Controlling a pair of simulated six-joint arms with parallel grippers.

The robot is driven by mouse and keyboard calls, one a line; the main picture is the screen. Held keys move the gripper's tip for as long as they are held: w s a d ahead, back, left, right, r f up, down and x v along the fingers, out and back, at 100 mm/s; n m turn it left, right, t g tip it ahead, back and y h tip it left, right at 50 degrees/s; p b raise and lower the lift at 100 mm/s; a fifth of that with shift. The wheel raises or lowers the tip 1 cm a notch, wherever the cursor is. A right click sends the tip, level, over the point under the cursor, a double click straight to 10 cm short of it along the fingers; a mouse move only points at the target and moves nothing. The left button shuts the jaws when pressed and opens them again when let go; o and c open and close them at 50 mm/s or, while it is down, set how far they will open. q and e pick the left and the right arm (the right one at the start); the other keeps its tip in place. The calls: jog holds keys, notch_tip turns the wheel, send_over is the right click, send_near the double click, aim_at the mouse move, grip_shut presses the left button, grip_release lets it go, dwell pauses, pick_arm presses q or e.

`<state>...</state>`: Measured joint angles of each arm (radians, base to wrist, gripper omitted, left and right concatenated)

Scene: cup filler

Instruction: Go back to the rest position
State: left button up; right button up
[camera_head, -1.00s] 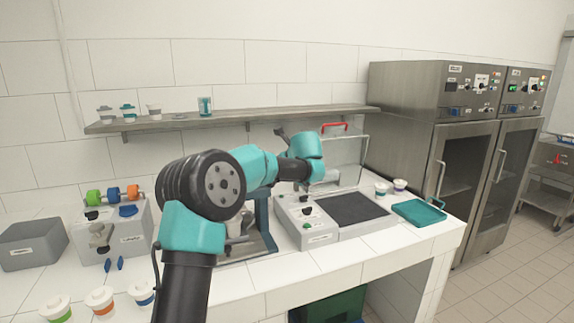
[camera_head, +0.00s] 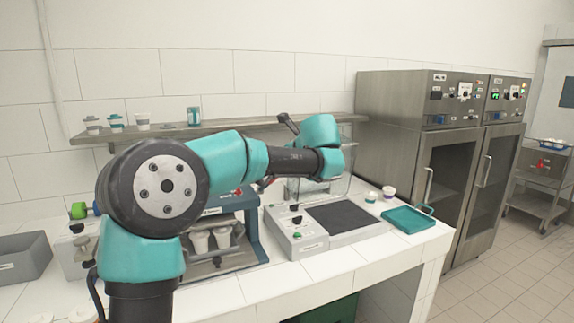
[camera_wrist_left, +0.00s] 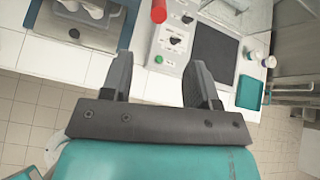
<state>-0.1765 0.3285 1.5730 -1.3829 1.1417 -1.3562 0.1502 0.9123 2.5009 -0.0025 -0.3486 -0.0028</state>
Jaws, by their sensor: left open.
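My left arm, teal and black, rises across the middle of the head view and bends to the right. Its gripper is mostly hidden behind the wrist there. In the left wrist view my left gripper (camera_wrist_left: 160,80) is open, its two dark fingers wide apart with nothing between them. The fingers hang over the front of the white counter, above the tiled floor and counter edge. My right gripper is not in view.
A filling machine (camera_head: 215,250) holds white cups. Beside it sit a control panel with a dark plate (camera_head: 345,217) and a teal tray (camera_head: 409,219). Two small cups stand behind the tray. A shelf (camera_head: 240,125) and steel cabinets (camera_head: 400,100) stand behind and right.

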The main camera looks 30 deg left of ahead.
pick_arm(q)
jog(key=shift+s+d+r, duration=0.35)
jog(key=shift+d, duration=0.15)
